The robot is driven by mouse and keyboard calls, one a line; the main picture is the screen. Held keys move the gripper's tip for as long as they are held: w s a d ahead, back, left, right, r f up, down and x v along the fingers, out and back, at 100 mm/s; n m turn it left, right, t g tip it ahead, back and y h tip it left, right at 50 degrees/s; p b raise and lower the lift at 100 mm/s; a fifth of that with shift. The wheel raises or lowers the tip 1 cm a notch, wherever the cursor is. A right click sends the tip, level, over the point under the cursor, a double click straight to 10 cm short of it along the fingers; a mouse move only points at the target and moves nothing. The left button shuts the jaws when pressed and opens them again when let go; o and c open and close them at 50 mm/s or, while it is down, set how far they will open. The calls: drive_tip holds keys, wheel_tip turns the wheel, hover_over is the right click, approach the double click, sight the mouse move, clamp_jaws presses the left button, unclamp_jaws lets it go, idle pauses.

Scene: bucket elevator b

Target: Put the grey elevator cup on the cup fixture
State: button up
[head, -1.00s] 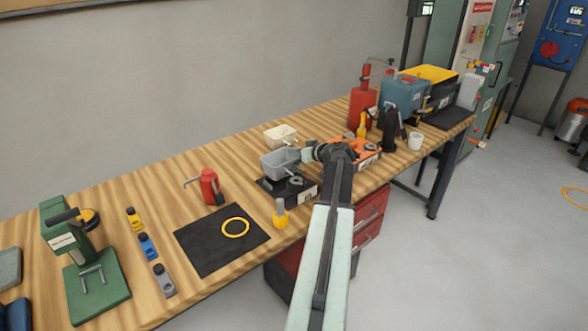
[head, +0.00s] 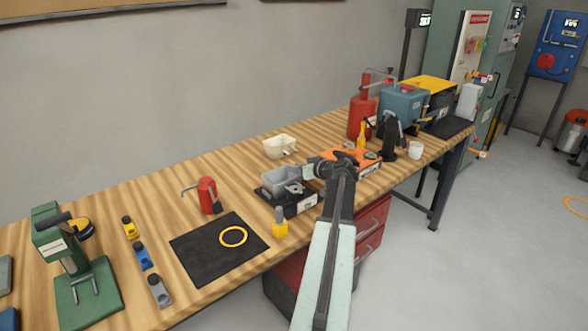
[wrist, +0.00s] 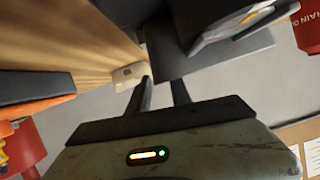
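The grey elevator cup (head: 283,179) is a small open tub in the head view. It is at the black cup fixture (head: 299,207), low over its top and looking roughly level. Whether it is fully seated cannot be told. My gripper (head: 308,172) is at the cup's right end. In the wrist view the two fingers (wrist: 163,82) stand apart, with a gap between their tips. A grey plate-like surface (wrist: 225,56), likely the cup, lies just beyond the tips. The contact itself is unclear.
A cream cup (head: 279,147) stands behind the fixture. An orange tray (head: 368,163) is right of my gripper. The bench (head: 150,202) is clear behind the oil can.

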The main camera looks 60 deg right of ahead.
drive_tip(key=p+v, duration=0.3)
drive_tip(key=v, duration=0.8)
drive_tip(key=shift+p, duration=0.3)
drive_tip(key=shift+d, duration=0.1)
